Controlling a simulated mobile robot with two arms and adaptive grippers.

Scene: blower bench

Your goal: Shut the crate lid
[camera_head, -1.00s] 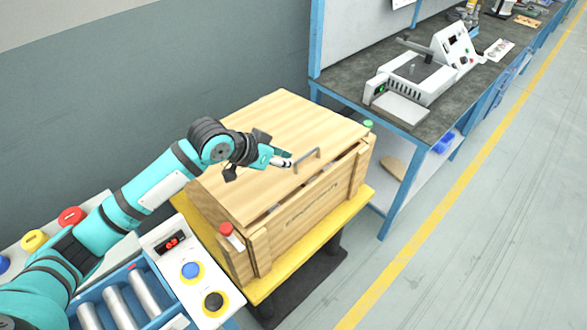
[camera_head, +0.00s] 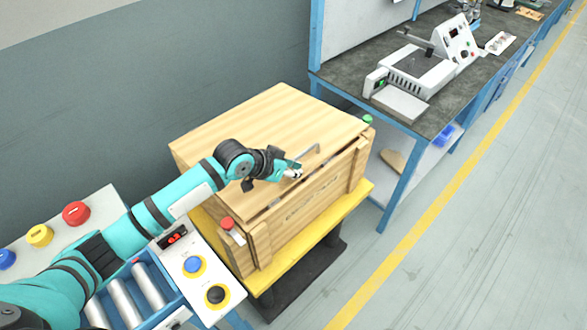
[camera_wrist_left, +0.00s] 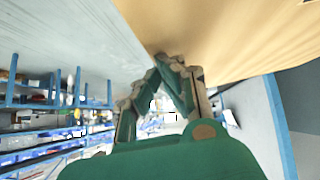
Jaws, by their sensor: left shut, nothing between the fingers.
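The wooden crate (camera_head: 312,203) stands on a yellow-topped stand. Its plain wooden lid (camera_head: 255,122) lies over the top, nearly level, with a narrow dark gap along the front edge. A grey bar handle (camera_head: 306,157) is on the lid near that edge. My left gripper (camera_head: 295,174) is shut and empty at the lid's front edge, just left of and below the handle. I cannot tell whether it touches the wood. In the left wrist view the shut fingers (camera_wrist_left: 165,62) meet beside a wooden surface (camera_wrist_left: 225,35). My right gripper is out of view.
A red-capped post (camera_head: 228,226) and a green-capped one (camera_head: 367,120) stand at the crate's front corners. A control panel (camera_head: 200,270) and roller conveyor (camera_head: 128,298) are at lower left. A workbench (camera_head: 345,87) stands right of the crate. The floor at right is clear.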

